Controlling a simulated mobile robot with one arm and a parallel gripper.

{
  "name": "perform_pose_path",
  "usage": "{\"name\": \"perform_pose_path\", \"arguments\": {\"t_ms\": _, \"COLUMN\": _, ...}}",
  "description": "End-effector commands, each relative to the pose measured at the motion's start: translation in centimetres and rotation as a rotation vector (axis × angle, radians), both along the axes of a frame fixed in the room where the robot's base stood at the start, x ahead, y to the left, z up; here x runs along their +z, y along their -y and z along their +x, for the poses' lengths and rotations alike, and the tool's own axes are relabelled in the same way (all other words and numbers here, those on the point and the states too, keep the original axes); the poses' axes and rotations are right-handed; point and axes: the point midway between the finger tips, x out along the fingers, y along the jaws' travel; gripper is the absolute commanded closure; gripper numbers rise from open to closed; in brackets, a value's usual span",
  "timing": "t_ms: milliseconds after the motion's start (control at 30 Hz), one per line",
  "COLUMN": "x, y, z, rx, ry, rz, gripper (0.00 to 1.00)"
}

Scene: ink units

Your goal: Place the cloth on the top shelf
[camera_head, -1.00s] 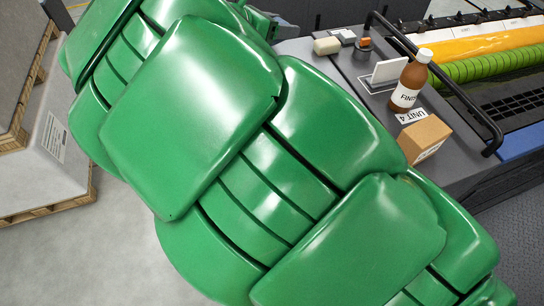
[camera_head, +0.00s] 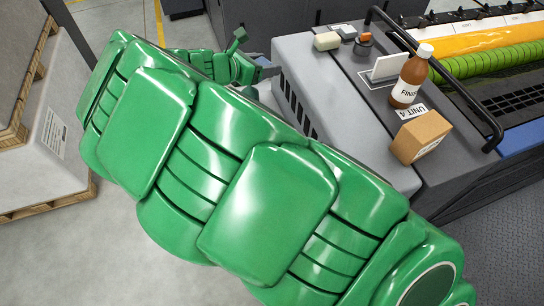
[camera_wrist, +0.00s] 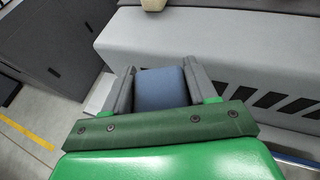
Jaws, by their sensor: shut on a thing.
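My gripper (camera_wrist: 162,92) is shut on a folded blue cloth (camera_wrist: 161,86), which fills the space between its two grey fingers in the wrist view. In the head view my gripper (camera_head: 266,70) is small, beyond my green arm, at the left edge of the grey machine. The cloth cannot be made out clearly there. No top shelf can be identified in these views.
The grey machine top (camera_head: 365,70) holds a cream block (camera_head: 327,41), a brown bottle (camera_head: 411,76), a card in a stand (camera_head: 389,68) and a cardboard box (camera_head: 420,137). A black rail (camera_head: 459,88) runs beside them. Stacked pallets (camera_head: 45,215) stand at left.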

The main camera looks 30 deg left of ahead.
Motion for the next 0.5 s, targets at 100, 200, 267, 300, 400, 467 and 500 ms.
{"name": "perform_pose_path", "arguments": {"t_ms": 100, "x": -3.9, "y": 0.0, "z": 0.0, "rx": 0.002, "ry": -0.002, "rz": -0.003, "gripper": 0.72}}
{"name": "perform_pose_path", "arguments": {"t_ms": 200, "x": -7.0, "y": 0.0, "z": 0.0, "rx": 0.002, "ry": -0.004, "rz": -0.004, "gripper": 0.72}}
{"name": "perform_pose_path", "arguments": {"t_ms": 267, "x": -8.6, "y": 0.0, "z": 0.0, "rx": 0.002, "ry": -0.004, "rz": -0.004, "gripper": 0.72}}
{"name": "perform_pose_path", "arguments": {"t_ms": 300, "x": -9.6, "y": 0.0, "z": 0.0, "rx": 0.001, "ry": -0.002, "rz": -0.002, "gripper": 0.72}}
{"name": "perform_pose_path", "arguments": {"t_ms": 400, "x": -12.1, "y": 0.0, "z": 0.0, "rx": 0.001, "ry": -0.003, "rz": -0.004, "gripper": 0.72}}
{"name": "perform_pose_path", "arguments": {"t_ms": 467, "x": -13.3, "y": 0.0, "z": 0.0, "rx": 0.0, "ry": -0.002, "rz": -0.003, "gripper": 0.72}}
{"name": "perform_pose_path", "arguments": {"t_ms": 500, "x": -14.0, "y": 0.1, "z": 0.0, "rx": 0.0, "ry": -0.002, "rz": -0.003, "gripper": 0.72}}
